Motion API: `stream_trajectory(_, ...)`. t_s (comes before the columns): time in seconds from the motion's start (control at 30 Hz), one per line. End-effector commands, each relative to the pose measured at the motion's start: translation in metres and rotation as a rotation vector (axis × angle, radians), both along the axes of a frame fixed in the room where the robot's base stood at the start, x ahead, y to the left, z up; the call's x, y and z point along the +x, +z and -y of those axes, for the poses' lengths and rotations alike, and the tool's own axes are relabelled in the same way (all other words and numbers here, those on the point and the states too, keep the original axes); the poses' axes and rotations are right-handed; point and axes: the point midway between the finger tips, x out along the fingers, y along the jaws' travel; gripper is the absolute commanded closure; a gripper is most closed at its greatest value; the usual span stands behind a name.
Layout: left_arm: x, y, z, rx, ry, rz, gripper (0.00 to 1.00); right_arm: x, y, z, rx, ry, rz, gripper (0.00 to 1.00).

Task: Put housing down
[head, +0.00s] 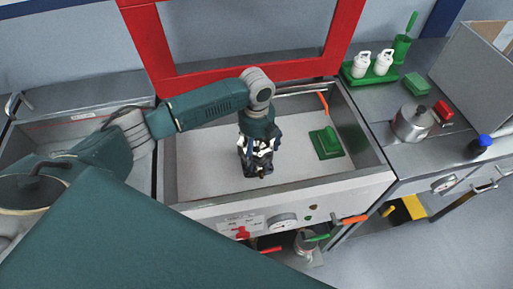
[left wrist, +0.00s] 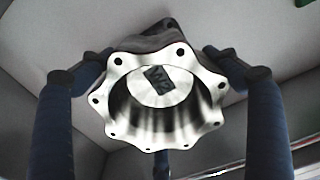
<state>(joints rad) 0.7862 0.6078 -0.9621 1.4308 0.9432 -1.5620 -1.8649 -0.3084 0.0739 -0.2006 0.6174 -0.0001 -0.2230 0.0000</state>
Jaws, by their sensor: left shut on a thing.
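The housing (left wrist: 155,95) is a bright metal cup with a scalloped, bolt-holed flange and a dark square mark inside. In the left wrist view its open mouth faces the camera. My left gripper (left wrist: 155,75) is shut on it, with dark blue fingers on both sides. In the head view my left gripper (head: 258,165) points down inside the grey basin (head: 205,175), left of the green block. The housing is mostly hidden there by the gripper, and whether it touches the basin floor I cannot tell. My right gripper is not in view.
A green block (head: 325,142) lies on the basin floor at the right. A red frame (head: 145,45) rises behind the basin. On the right counter stand a green tray (head: 370,82) with two white bottles, a metal pot (head: 412,124) and a grey box (head: 470,62). The basin's left floor is clear.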

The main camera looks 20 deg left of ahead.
Motion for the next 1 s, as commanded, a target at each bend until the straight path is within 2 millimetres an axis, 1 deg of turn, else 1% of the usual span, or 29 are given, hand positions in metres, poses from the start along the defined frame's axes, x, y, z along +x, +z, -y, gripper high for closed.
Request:
stream_trajectory(0.17, 0.002, 0.000, 0.000, -0.002, 0.000, 0.004, 0.69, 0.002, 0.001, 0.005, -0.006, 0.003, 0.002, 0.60)
stream_trajectory(0.37, 0.002, -0.002, 0.000, -0.002, 0.001, 0.004, 0.69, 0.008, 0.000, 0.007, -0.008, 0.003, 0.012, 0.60)
stream_trajectory(0.4, 0.000, -0.003, 0.000, 0.000, 0.001, 0.000, 0.04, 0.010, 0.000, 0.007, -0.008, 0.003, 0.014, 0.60)
stream_trajectory(0.43, 0.000, -0.003, 0.000, 0.000, 0.000, 0.000, 0.00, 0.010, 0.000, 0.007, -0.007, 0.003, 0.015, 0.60)
stream_trajectory(0.7, 0.000, -0.003, 0.000, 0.000, 0.000, 0.000, 0.00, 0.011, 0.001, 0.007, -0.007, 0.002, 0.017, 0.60)
stream_trajectory(0.8, 0.001, 0.001, 0.000, -0.001, 0.000, 0.002, 0.00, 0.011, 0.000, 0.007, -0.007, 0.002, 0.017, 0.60)
stream_trajectory(0.87, 0.001, 0.007, 0.000, -0.001, -0.001, 0.003, 0.00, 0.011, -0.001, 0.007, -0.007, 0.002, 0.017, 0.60)
stream_trajectory(0.97, 0.002, 0.024, 0.000, -0.002, 0.000, 0.004, 0.00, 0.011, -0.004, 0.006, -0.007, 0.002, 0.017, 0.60)
stream_trajectory(1.0, 0.002, 0.032, 0.000, -0.001, 0.000, 0.006, 0.00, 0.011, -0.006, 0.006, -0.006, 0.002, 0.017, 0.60)
